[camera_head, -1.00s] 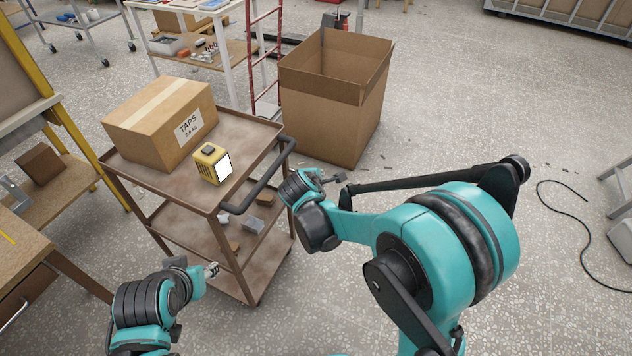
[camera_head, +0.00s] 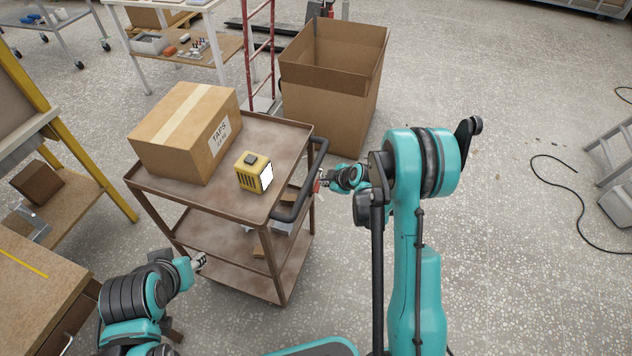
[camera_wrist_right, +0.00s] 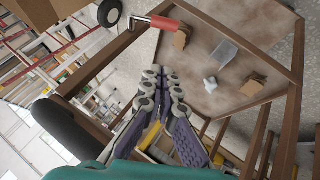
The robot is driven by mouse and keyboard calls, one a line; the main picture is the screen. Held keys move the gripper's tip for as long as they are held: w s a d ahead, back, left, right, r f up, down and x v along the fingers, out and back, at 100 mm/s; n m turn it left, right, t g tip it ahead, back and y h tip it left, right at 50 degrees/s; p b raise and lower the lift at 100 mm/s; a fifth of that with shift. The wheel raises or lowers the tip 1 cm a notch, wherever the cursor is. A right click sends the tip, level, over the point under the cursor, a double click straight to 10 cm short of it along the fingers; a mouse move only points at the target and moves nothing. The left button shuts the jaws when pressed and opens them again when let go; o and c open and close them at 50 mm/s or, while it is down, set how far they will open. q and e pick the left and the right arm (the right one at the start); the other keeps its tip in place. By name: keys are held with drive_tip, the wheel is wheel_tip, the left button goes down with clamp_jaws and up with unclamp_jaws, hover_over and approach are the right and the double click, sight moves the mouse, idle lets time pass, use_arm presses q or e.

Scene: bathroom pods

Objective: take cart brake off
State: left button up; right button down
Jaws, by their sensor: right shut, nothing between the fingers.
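The brown cart (camera_head: 262,207) stands ahead of me with its black push handle (camera_head: 300,190) toward my right arm. In the right wrist view, a metal lever with a red grip (camera_wrist_right: 168,23) sits beside a cart post. It looks like the brake lever. A small red spot (camera_head: 317,187) shows by the handle in the head view. My right gripper (camera_head: 324,177) is beside the handle. In the wrist view its fingers (camera_wrist_right: 165,76) are together and empty, apart from the red grip. My left gripper (camera_head: 200,262) hangs in front of the cart's left side; its fingers are too small to read.
A taped carton (camera_head: 185,130) and a yellow boxy device (camera_head: 251,172) stand on the cart top. A large open carton (camera_head: 325,105) and a red ladder (camera_head: 261,50) are behind it. A workbench (camera_head: 35,285) is at left. Floor at right is mostly clear.

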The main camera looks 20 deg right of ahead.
drive_tip(key=b, duration=0.3)
hover_over(318, 185)
drive_tip(key=s+a, duration=0.2)
drive_tip(key=s, duration=0.1)
wheel_tip(318, 185, down, 7)
drive_tip(key=shift+w+d+f+b, duration=0.25)
drive_tip(key=shift+f+b, duration=0.1)
drive_tip(key=shift+f, duration=0.2)
drive_tip(key=shift+w+d+f+b, duration=0.2)
drive_tip(key=shift+f+b, duration=0.15)
drive_tip(key=shift+f, duration=0.15)
drive_tip(key=shift+w+d+f, duration=0.1)
drive_tip(key=shift+d+f, duration=0.15)
drive_tip(key=shift+f, duration=0.25)
